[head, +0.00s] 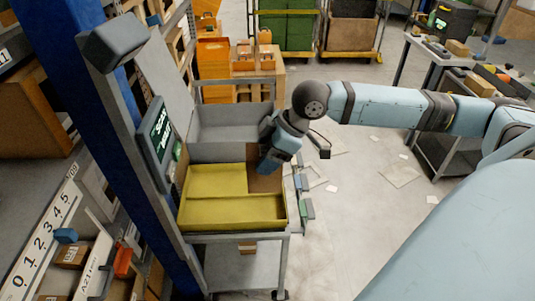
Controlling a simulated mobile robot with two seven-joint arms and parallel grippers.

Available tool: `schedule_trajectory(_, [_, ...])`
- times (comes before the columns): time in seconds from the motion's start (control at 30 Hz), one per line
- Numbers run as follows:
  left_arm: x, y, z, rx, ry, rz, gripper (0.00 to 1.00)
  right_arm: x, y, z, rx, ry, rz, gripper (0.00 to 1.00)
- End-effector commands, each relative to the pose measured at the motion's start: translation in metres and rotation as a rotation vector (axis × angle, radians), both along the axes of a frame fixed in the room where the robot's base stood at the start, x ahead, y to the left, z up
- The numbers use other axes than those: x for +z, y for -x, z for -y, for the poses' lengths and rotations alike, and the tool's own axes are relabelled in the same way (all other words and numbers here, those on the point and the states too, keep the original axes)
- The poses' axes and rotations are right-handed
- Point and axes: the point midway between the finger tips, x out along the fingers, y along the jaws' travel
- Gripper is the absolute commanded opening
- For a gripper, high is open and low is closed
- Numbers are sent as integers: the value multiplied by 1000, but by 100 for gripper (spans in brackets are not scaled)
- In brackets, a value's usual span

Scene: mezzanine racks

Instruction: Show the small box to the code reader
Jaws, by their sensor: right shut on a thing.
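My right gripper (268,165) reaches in from the right and points down at the right back corner of a yellow-lined tray. It is shut on a small brown box (265,183), which shows just below the fingers at the tray's corner; I cannot tell whether the box touches the tray. A dark grey scanner-like head (113,42), likely the code reader, sits on a grey post at the upper left, apart from the box. A screen (160,130) with light lettering is fixed lower on that post. My left gripper is not in view.
The yellow tray (225,215) lies on a grey cart, with a grey bin (228,125) behind it. A blue rack upright and shelves with a numbered strip (42,235) stand at left. A table (430,52) stands at right. Floor is open right of the cart.

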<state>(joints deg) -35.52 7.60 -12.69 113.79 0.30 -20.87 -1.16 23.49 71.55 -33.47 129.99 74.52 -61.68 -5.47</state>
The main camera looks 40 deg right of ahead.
Motion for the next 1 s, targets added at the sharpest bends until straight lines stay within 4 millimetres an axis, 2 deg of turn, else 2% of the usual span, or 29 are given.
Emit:
schedule_trajectory(0.6, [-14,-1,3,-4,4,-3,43,8,-49,-66,0,-2,4,35])
schedule_trajectory(1.0, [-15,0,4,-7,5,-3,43,10,-57,-76,-1,0,2,35])
